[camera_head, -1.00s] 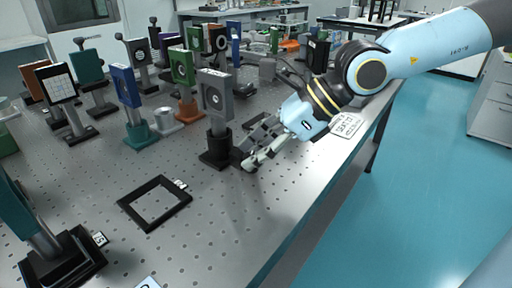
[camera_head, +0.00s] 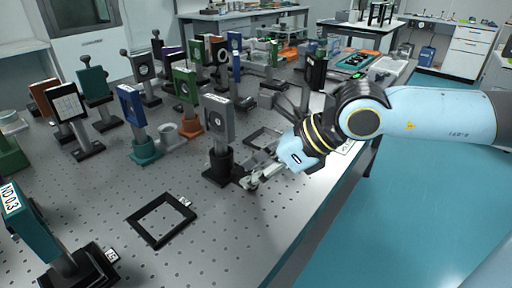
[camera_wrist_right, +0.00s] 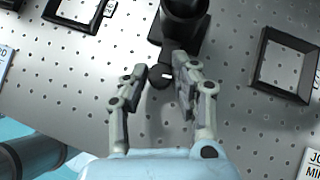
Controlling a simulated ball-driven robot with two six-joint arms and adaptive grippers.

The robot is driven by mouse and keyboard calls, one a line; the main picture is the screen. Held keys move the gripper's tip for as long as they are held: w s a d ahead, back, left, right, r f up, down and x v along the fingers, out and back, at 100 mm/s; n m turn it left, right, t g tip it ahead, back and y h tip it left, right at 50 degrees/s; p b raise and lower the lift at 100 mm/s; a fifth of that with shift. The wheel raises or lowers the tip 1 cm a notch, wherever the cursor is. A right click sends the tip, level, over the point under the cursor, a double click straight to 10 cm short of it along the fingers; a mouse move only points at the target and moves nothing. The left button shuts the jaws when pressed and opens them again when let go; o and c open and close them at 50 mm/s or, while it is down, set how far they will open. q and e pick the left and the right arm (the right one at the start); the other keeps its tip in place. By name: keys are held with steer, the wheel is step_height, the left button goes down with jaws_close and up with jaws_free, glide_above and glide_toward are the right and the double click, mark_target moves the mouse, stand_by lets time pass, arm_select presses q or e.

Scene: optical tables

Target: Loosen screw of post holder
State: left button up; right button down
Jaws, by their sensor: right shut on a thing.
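The black post holder (camera_head: 218,168) stands upright on the perforated optical table, carrying a grey mount (camera_head: 217,118) with a round opening. It shows at the top of the right wrist view (camera_wrist_right: 184,22). Its screw, a small dark knob (camera_wrist_right: 160,78), is low on the near side of the holder's base. My right gripper (camera_head: 248,181) is beside the base, with its two fingers on either side of the knob and shut on it, as the right wrist view (camera_wrist_right: 159,72) shows. In the head view the fingers mostly hide the knob. My left gripper is out of view.
An empty black square frame (camera_head: 161,219) lies left of the holder, and another (camera_head: 265,138) lies behind the gripper. A teal filter mount (camera_head: 38,232) stands at front left. Several mounted optics crowd the back left. The table's right edge runs below my right arm.

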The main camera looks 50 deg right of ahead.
steer(key=shift+a+r+m+t+h+p, duration=0.1)
steer(key=shift+r+m+t+h+p, duration=0.15)
steer(key=shift+m+h+p, duration=0.8)
steer(key=shift+f+m+p, duration=0.2)
steer(key=shift+m+p, duration=0.35)
steer(key=shift+p, duration=0.25)
steer(key=c, duration=1.1)
jaws_free()
step_height(320, 180, up, 10)
steer(key=shift+f, duration=0.1)
